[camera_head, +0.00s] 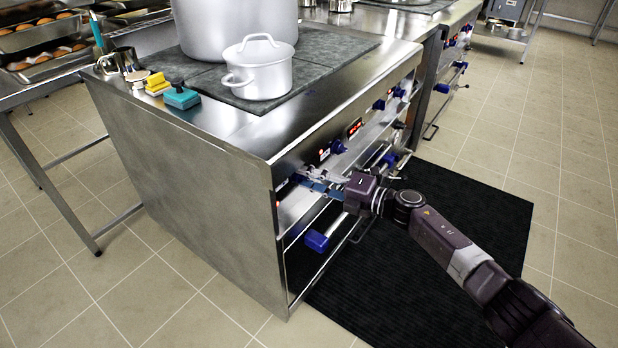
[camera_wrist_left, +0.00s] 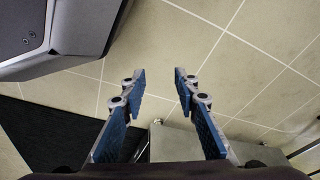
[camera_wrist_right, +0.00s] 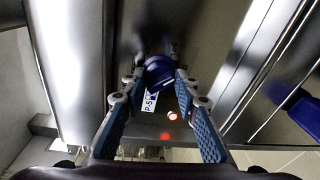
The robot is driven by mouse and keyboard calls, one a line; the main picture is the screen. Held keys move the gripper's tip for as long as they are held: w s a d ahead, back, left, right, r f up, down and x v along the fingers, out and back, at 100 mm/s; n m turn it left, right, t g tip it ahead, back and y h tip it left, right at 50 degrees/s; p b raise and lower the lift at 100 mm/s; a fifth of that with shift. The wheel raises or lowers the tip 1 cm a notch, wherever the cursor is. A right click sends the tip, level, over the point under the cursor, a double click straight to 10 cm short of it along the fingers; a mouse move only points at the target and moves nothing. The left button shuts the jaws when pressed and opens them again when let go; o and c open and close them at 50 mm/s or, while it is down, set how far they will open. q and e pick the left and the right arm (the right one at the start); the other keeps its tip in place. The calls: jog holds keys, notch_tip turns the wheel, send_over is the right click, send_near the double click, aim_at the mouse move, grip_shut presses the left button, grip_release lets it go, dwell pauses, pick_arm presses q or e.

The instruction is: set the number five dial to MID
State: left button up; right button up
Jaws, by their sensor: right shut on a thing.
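In the right wrist view the number five dial (camera_wrist_right: 157,75) is a round blue knob on the steel front panel. Its white label (camera_wrist_right: 150,101) reads P-5, and part of it is covered. My right gripper (camera_wrist_right: 160,72) has its fingertips on either side of the dial and is shut on it. In the head view my right gripper (camera_head: 318,182) is at the stove's near front corner, and the dial there is hard to make out. The MID mark is not readable. My left gripper (camera_wrist_left: 158,72) is open and empty above the tiled floor.
Other blue knobs (camera_head: 338,147) and a lit display (camera_head: 355,127) sit along the front panel. A blue-ended oven handle (camera_head: 317,241) is below my right gripper. A pot (camera_head: 262,78) and sponges (camera_head: 182,97) are on top. A black mat (camera_head: 430,290) covers the floor in front.

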jog(key=m, duration=0.2)
jog(key=shift+f+m, duration=0.15)
jog(key=shift+m, duration=0.15)
jog(key=shift+m+y, duration=0.3)
jog(key=shift+m, duration=0.7)
jog(key=shift+f+m, duration=0.1)
jog(key=shift+m, duration=0.2)
pick_arm(q)
jog(key=shift+w+r, duration=0.4)
jog(key=shift+r, duration=0.05)
jog(key=shift+s+f, duration=0.15)
jog(key=shift+s, duration=0.25)
pick_arm(e)
jog(key=o, duration=1.1)
jog(key=shift+o, duration=0.2)
jog(key=shift+d, duration=0.1)
pick_arm(q)
jog(key=shift+w, duration=0.25)
pick_arm(e)
jog(key=v, duration=1.2)
